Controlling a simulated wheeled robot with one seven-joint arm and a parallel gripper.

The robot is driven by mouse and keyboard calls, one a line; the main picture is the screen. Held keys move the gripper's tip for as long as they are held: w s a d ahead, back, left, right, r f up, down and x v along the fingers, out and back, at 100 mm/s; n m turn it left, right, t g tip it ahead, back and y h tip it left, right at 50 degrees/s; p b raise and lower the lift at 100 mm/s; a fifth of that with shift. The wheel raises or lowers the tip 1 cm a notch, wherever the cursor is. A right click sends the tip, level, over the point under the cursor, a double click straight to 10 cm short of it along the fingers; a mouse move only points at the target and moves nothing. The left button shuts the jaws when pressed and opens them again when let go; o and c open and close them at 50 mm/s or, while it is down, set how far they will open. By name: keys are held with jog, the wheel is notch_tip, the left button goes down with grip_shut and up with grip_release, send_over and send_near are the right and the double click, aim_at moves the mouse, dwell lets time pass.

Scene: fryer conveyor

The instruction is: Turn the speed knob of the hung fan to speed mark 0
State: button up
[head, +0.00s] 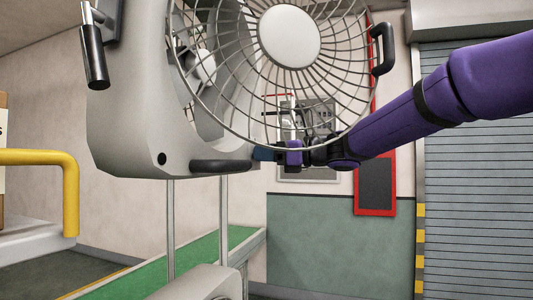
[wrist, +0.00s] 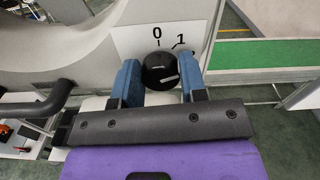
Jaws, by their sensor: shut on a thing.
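The hung fan (head: 135,110) is a large pale grey housing with a round wire grille and a white hub, high in the head view. Its black speed knob (wrist: 160,70) shows in the wrist view on a white dial plate (wrist: 126,42). Marks 0 and 1 are readable above the knob, with another mark partly hidden at right. Pale streaks show on the knob, but I cannot tell which mark it points to. My gripper (wrist: 160,80) has its blue fingers on either side of the knob, shut on it. In the head view my gripper (head: 268,155) is at the fan's lower edge; the knob is hidden there.
Dark handles (head: 222,166) stick out from the fan housing. A green conveyor belt (head: 135,275) runs below. A yellow rail (head: 68,190) stands at left, and a red-framed dark panel (head: 376,188) and a shutter (head: 475,170) are at right.

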jog(key=n, duration=1.3)
jog(key=shift+s+f+n, duration=0.15)
jog(key=shift+n, duration=0.15)
dwell(0.4)
jog(key=o, duration=0.9)
jog(key=shift+o, duration=0.2)
jog(key=v, duration=1)
jog(key=shift+d, duration=0.35)
